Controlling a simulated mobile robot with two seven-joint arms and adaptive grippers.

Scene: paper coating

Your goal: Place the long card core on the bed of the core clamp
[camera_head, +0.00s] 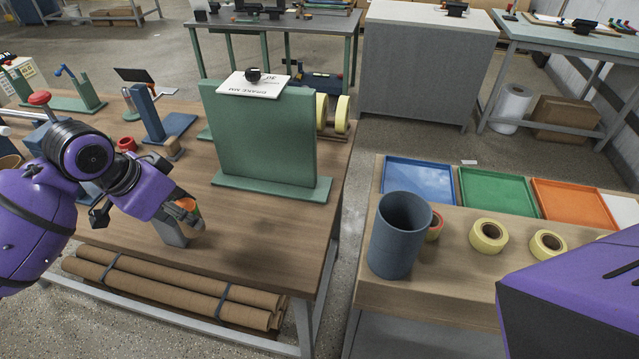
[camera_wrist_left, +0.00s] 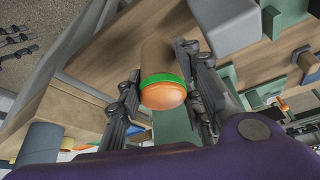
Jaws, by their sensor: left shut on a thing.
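My left gripper (camera_head: 186,214) is over the front part of the left wooden bench. In the left wrist view its two fingers (camera_wrist_left: 158,98) are closed on the sides of a brown card core (camera_wrist_left: 157,58) with a green band and an orange end. In the head view only a small part of the core (camera_head: 189,206) shows at the fingers; the rest is hidden. I cannot tell whether it touches the bench. A blue upright on a flat blue base (camera_head: 178,127) stands further back; I cannot tell whether it is the core clamp. My right gripper is out of view.
A green upright plate (camera_head: 262,140) on a base stands right of the left gripper. Bundled card tubes (camera_head: 170,285) lie below. The right bench holds a dark blue container (camera_head: 398,240), tape rolls and trays.

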